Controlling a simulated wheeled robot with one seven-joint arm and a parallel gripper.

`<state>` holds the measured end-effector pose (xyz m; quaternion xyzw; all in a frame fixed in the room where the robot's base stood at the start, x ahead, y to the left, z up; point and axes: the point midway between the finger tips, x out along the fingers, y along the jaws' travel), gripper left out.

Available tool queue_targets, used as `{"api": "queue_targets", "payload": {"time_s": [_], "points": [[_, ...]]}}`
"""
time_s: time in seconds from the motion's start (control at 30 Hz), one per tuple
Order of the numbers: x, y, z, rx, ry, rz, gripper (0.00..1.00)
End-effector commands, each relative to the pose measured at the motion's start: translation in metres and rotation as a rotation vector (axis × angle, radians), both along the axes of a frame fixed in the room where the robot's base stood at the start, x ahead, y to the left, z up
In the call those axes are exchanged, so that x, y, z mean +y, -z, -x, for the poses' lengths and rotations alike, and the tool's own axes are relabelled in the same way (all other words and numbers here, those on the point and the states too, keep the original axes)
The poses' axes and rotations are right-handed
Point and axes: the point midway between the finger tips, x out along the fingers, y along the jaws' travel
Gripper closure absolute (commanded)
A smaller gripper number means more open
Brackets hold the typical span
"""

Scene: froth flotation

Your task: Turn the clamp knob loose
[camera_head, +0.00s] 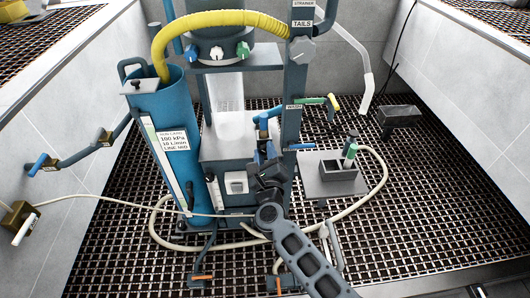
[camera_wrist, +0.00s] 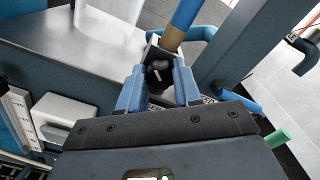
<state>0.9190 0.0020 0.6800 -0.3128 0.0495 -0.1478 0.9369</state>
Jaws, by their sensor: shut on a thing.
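The clamp knob (camera_wrist: 158,72) is a small dark knob in the wrist view, at the foot of a blue and tan pipe (camera_wrist: 183,25). The two blue fingers of my gripper (camera_wrist: 158,84) stand on either side of it and are shut on it. In the head view my gripper (camera_head: 266,150) reaches up against the front of the flotation machine, beside the blue-grey column. There the knob is hidden behind the fingers and wrist. I cannot tell how far it is turned.
The blue-grey column (camera_head: 292,90) rises close right of my gripper. A clear cell (camera_head: 228,125) stands left of it, and a tall blue cylinder (camera_head: 180,135) farther left. A grey stand (camera_head: 315,187) is at the right. A pale hose (camera_head: 381,170) loops over the grating.

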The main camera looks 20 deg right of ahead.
Motion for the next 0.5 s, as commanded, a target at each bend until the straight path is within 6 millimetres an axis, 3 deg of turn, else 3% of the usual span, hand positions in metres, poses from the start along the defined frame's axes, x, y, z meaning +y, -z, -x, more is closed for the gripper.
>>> {"api": "queue_targets", "payload": {"time_s": [0.07, 0.1, 0.33, 0.5], "points": [[-0.0018, -0.0002, 0.0005, -0.001, 0.004, 0.0, 0.97], [-0.0018, -0.0002, 0.0005, -0.001, 0.004, 0.0, 0.64], [-0.0011, -0.0001, 0.0004, -0.001, 0.002, -0.001, 0.42], [-0.0007, 0.0, 0.0002, 0.0, 0.001, -0.001, 0.41]]}}
